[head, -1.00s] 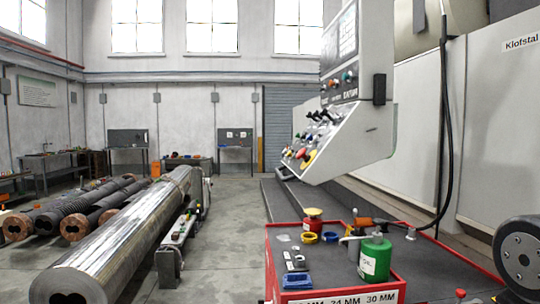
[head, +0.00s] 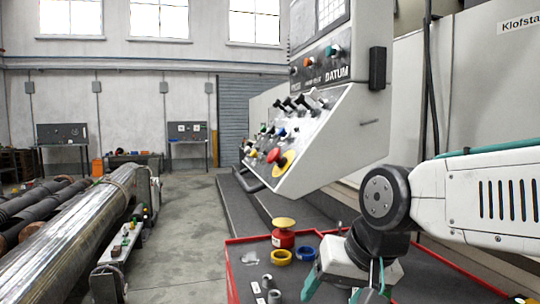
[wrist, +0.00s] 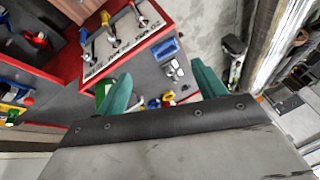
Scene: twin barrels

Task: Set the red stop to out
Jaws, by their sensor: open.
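The red stop (head: 273,155) is a red mushroom button in front of a yellow round plate (head: 285,164). It sits at the lower right of the sloped control panel (head: 315,130), in the head view; whether it is in or out is too small to tell. The wrist view does not show it. My gripper (head: 345,288) is low at the right of the head view, over the red-edged cart, below and apart from the panel.
The cart (head: 232,282) below holds a red can with a yellow top (head: 283,236), a yellow ring (head: 281,257) and a blue ring (head: 306,253). Several levers (head: 300,105) crowd the panel near the stop.

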